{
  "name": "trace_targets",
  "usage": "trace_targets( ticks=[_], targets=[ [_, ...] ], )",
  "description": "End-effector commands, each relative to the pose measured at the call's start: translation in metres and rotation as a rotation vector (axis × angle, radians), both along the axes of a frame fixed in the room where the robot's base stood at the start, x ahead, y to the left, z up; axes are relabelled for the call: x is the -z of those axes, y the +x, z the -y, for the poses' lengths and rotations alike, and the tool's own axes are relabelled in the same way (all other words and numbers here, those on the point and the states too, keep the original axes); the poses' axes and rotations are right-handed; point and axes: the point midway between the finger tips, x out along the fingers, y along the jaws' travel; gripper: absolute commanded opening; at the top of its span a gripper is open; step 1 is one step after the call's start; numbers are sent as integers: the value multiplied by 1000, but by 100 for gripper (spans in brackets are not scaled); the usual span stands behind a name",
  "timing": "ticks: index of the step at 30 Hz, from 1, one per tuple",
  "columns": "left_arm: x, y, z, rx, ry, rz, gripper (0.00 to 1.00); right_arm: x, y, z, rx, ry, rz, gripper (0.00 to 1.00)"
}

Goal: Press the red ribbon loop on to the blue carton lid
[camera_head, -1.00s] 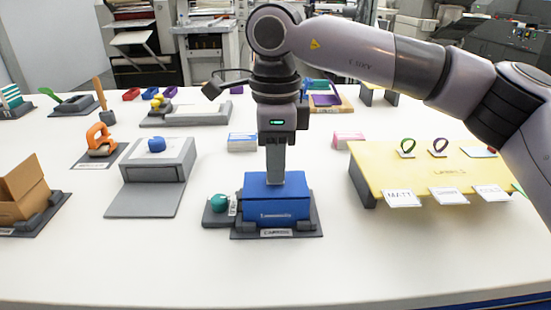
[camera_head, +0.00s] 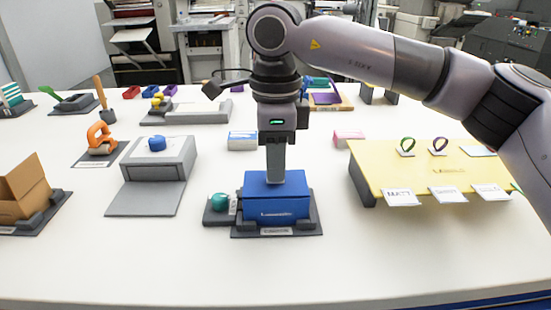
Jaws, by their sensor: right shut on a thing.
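The blue carton (camera_head: 277,206) stands closed in a dark grey holder (camera_head: 315,222) at the front middle of the table. My right gripper (camera_head: 275,180) points straight down, with its fingers at the top of the carton lid (camera_head: 258,184). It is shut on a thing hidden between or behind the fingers. I cannot make out the red ribbon loop in the head view, so I cannot tell whether it is what I hold. My left gripper is out of view.
A teal knob (camera_head: 220,201) sits just left of the carton. A grey block with a blue knob (camera_head: 157,144) is farther left. The front table strip is clear.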

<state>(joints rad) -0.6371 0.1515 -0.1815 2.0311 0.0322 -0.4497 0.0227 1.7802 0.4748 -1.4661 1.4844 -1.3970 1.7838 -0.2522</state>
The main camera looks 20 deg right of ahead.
Motion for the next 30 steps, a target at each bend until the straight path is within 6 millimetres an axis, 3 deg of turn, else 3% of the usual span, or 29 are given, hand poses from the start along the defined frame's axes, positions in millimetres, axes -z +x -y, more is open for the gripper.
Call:
trace_targets(
  ticks=[30],
  targets=[
    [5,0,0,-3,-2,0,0,7,0,0,0,0,1,0]
  ],
)
